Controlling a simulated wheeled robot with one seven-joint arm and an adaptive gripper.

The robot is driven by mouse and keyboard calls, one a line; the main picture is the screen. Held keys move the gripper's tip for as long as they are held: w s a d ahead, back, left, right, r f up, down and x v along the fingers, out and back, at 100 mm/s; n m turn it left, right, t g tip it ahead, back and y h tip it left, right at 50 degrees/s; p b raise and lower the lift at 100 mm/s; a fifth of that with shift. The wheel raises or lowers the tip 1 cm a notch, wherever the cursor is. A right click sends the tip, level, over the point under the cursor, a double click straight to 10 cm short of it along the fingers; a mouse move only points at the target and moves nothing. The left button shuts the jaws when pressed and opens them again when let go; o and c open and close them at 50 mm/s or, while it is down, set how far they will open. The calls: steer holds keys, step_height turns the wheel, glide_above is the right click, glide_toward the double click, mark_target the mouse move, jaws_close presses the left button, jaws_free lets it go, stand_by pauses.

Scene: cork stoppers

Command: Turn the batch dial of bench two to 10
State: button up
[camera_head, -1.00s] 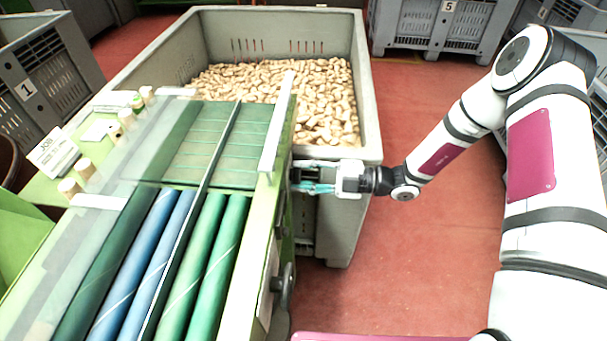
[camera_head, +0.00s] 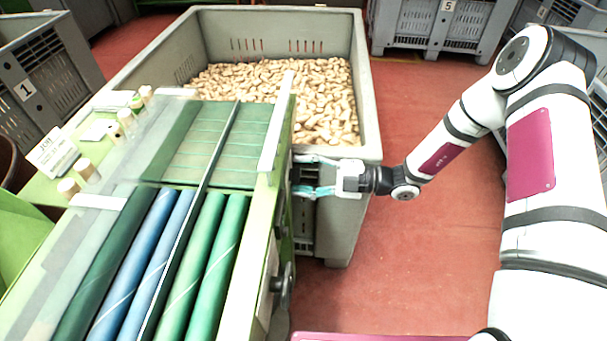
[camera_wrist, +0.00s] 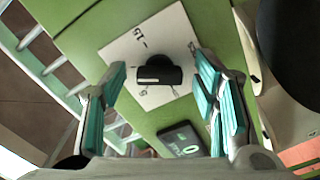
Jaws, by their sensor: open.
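The batch dial (camera_wrist: 158,72) is a black knob on a white square plate (camera_wrist: 120,50) fixed to the bench's green side panel. In the wrist view the plate carries marks that read about 15 and 5; the other marks are hard to read. A small dark display (camera_wrist: 183,140) below the plate shows a green 0. My gripper (camera_wrist: 162,80) is open, with its teal-padded fingers on either side of the knob and apart from it. In the head view my gripper (camera_head: 308,178) is at the bench's right side; the dial is hidden there.
The green bench (camera_head: 258,215) with blue and green rollers fills the left front. A grey bin (camera_head: 365,110) of corks stands right behind my gripper. A dark knob (camera_head: 285,285) juts from the bench's side nearer me.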

steer(key=d, duration=1.2)
steer(key=shift+s, duration=0.2)
